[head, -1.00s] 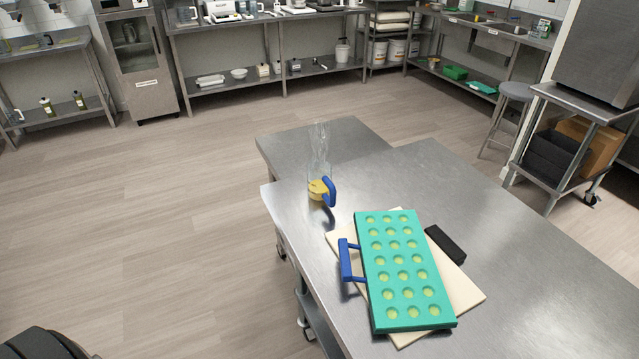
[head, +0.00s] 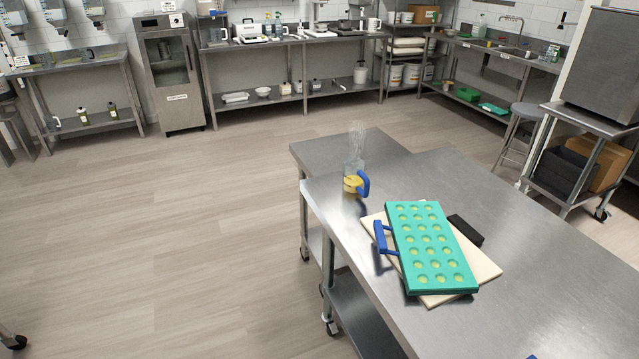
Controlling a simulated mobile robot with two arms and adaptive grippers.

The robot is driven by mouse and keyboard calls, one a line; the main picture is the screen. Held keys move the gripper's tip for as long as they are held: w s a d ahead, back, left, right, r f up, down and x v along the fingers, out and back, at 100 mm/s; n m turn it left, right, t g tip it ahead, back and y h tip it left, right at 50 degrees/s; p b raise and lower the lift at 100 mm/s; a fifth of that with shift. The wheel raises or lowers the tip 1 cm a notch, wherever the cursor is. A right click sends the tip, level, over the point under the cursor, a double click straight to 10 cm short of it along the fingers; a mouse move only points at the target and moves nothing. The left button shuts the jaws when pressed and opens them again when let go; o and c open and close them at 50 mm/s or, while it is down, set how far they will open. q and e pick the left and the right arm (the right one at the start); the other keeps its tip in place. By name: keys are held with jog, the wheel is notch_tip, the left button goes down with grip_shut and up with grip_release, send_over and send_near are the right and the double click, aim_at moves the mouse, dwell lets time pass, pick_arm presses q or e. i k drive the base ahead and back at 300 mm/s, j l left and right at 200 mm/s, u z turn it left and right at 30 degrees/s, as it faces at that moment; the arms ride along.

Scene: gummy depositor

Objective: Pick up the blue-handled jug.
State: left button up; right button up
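The blue-handled jug (head: 350,182) stands upright near the far left edge of the steel table in the head view. It is clear, with yellow contents low in it, and its blue handle (head: 364,183) faces right. A faint, clear wispy shape rises above it. Neither of my grippers shows in this view, and nothing is seen touching the jug.
A teal mould (head: 432,249) with several filled cavities lies on a cream board (head: 487,269), close in front of the jug. A blue handle (head: 380,237) sticks out at its left. A black block (head: 466,230) lies to its right. The steel table (head: 560,290) is bare further right. Open floor lies left.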

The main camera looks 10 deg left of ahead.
aim_at(354, 177)
jog(key=u, duration=0.45)
jog(key=i+j+u, duration=0.15)
jog(key=i+u, duration=0.15)
jog(key=i, duration=0.2)
jog(key=i+u, duration=0.25)
jog(key=i, duration=2.45)
jog(key=i+z, duration=0.4)
jog(key=i+j+z, duration=0.25)
jog(key=z, duration=0.15)
jog(key=i+j+z, duration=0.25)
jog(key=z, duration=0.15)
jog(key=i, duration=0.1)
